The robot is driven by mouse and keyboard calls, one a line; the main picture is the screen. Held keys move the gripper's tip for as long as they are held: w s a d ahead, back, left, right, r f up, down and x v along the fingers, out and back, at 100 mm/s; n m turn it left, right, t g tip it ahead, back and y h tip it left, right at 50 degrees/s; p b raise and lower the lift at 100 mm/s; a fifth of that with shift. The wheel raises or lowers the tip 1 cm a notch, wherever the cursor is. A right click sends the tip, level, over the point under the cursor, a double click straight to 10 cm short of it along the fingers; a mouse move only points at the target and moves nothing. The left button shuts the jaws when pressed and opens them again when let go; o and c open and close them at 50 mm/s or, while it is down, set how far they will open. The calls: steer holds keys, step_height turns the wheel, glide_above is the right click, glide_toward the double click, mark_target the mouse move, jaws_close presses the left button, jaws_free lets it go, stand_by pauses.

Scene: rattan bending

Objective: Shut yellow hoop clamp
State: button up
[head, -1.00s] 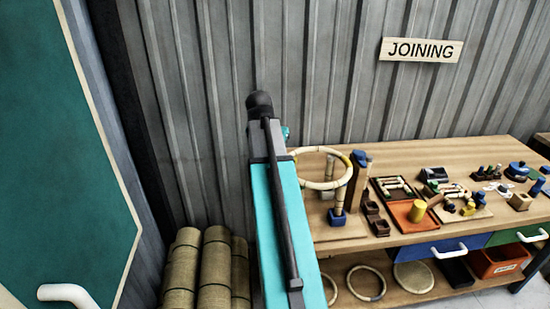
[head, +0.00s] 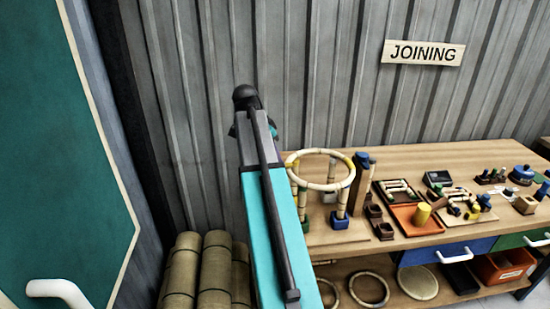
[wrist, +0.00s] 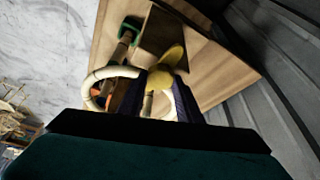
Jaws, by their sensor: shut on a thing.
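The pale round hoop (head: 290,171) is held level on posts at the left end of the bench in the head view. Part of the hoop also shows in the wrist view (wrist: 93,84). The yellow hoop clamp (wrist: 174,56) stands at the hoop's near side in the wrist view, with its yellow flap raised at an angle. My gripper (wrist: 162,114) is close against this clamp and shut on it. In the head view my arm hides the gripper.
A green clamp (wrist: 131,26) stands across the hoop. The bench (head: 480,160) holds an orange tray (head: 408,222) and several small parts to the right. Loose hoops (head: 369,288) lie on the shelf below. Rolled mats (head: 214,270) stand left of the bench; a ribbed wall (head: 330,80) is behind.

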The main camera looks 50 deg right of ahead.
steer(key=shift+s, duration=0.1)
steer(key=o, duration=1)
steer(key=shift+d, duration=0.1)
steer(key=shift+o, duration=0.2)
steer(key=shift+r, duration=0.1)
steer(key=shift+b+v, duration=0.35)
steer(key=shift+v, duration=0.4)
steer(key=b+v, duration=0.3)
steer(key=v, duration=0.9)
steer(key=shift+b, duration=0.3)
